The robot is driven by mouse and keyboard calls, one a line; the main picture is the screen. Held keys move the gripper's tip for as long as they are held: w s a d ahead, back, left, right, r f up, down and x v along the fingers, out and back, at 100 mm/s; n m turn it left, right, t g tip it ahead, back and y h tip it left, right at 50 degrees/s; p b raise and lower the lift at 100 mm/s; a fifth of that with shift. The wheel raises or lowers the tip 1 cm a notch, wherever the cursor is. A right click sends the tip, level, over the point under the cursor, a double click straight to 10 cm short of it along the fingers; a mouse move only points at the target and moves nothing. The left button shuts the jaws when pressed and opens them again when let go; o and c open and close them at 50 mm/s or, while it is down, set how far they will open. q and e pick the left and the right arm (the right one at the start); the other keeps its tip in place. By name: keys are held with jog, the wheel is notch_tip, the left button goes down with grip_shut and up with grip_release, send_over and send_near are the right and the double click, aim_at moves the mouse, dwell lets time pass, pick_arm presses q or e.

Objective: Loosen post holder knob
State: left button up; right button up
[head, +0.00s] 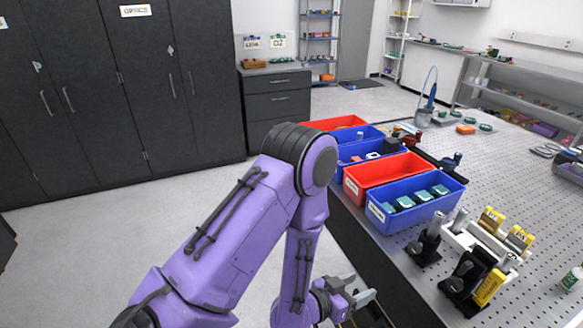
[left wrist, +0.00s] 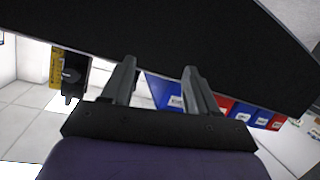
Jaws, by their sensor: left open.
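A black post holder (head: 425,247) with a metal post stands on the perforated table near its front edge, right of the blue bin. A second black holder (head: 466,277) stands closer, beside a yellow-labelled part (head: 488,287). I cannot make out which knob is the post holder's. My left gripper (head: 361,287) is open and empty, off the table's front edge, left of and below the holders. In the left wrist view its two fingers (left wrist: 160,68) are apart with nothing between them. A yellow and black part (left wrist: 70,72) shows at the left there. My right gripper is not in view.
Red and blue bins (head: 385,172) line the table's left edge. A white rack (head: 470,240) with yellow-labelled parts stands behind the near holder. The perforated table top (head: 505,180) is mostly clear in the middle. A large dark surface (left wrist: 190,35) fills the top of the wrist view.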

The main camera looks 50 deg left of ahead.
pick_arm(q)
jog(key=s+a+f+n+g+y, duration=0.2)
jog(key=s+a+f+g, duration=0.1)
jog(key=s+f, duration=0.4)
jog(key=s+a+f+n+g+y+b, duration=0.1)
jog(key=s+a+f+n+g+y, duration=0.1)
jog(key=s+f, duration=0.6)
jog(key=shift+s+a+f+n+g+y, duration=0.3)
jog(key=shift+a+f+g+y, duration=0.25)
jog(key=shift+g, duration=0.85)
jog(key=shift+d+f, duration=0.1)
